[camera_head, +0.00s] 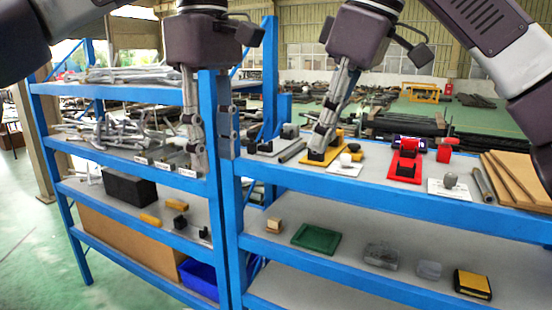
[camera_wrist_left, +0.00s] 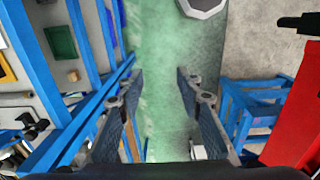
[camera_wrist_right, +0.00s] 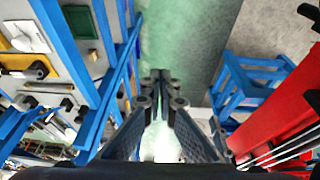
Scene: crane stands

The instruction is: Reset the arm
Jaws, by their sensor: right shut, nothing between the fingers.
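My left gripper (camera_head: 212,152) hangs in front of the blue shelf post in the head view. In the left wrist view its two fingers (camera_wrist_left: 157,76) stand wide apart with nothing between them, above the green floor. My right gripper (camera_head: 317,155) hangs at the upper shelf on the right, its tips overlapping the black and yellow item in the head view. In the right wrist view its fingertips (camera_wrist_right: 160,76) are together and hold nothing. Both arms reach in from the top of the head view.
The blue shelf rack (camera_head: 390,200) fills the front. A green tray (camera_head: 316,238) lies on the lower shelf. Metal parts (camera_head: 120,130) crowd the left shelves.

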